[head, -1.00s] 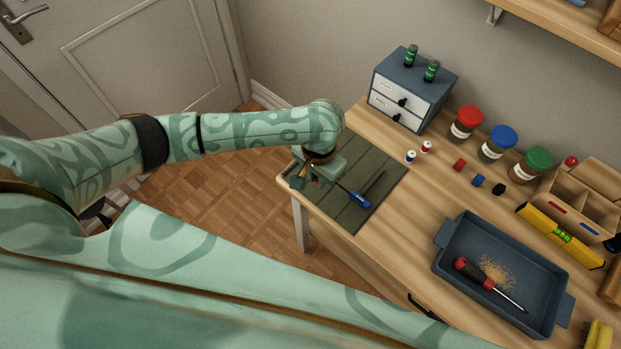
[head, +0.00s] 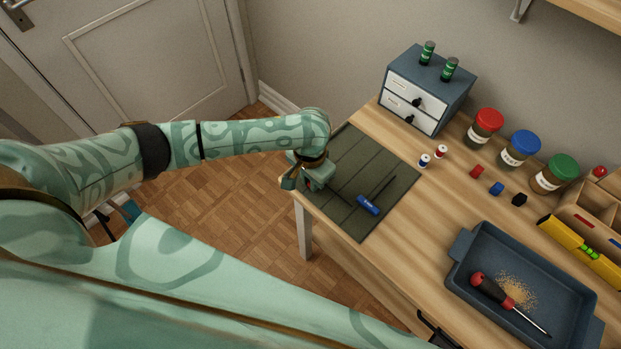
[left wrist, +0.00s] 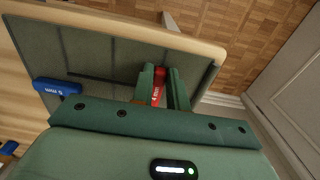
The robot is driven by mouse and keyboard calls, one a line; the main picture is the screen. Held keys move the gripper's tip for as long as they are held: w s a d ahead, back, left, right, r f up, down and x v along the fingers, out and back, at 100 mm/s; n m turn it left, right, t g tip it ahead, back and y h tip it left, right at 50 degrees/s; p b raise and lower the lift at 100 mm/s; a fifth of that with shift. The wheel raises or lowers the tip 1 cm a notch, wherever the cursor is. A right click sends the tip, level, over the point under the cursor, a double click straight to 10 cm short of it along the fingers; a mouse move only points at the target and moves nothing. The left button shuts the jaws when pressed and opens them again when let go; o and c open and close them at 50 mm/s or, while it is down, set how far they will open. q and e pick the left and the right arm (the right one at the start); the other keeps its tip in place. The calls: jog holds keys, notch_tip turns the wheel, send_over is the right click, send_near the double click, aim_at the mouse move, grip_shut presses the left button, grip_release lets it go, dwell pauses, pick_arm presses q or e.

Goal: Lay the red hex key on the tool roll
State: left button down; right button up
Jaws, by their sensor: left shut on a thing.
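The red hex key (left wrist: 158,90) has its red handle between the fingers of my left gripper (left wrist: 163,88), which is shut on it. Its dark shaft appears to reach out over the tool roll toward the blue hex key. The dark green tool roll (head: 348,160) lies flat at the desk's left end. In the head view my left gripper (head: 306,182) is at the roll's near left edge, low over the desk edge. The red handle is mostly hidden there. I cannot tell whether the key touches the roll. My right gripper is out of view.
A blue hex key (head: 368,204) lies on the roll, right of my gripper. Two small bottles (head: 425,160) stand beside the roll. A drawer box (head: 428,90) is behind it. A blue-grey tray (head: 463,246) with a screwdriver (head: 492,288) is at the right.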

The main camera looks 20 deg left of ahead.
pick_arm(q)
jog(key=c, duration=1.4)
grip_release()
jog(key=shift+f, duration=0.15)
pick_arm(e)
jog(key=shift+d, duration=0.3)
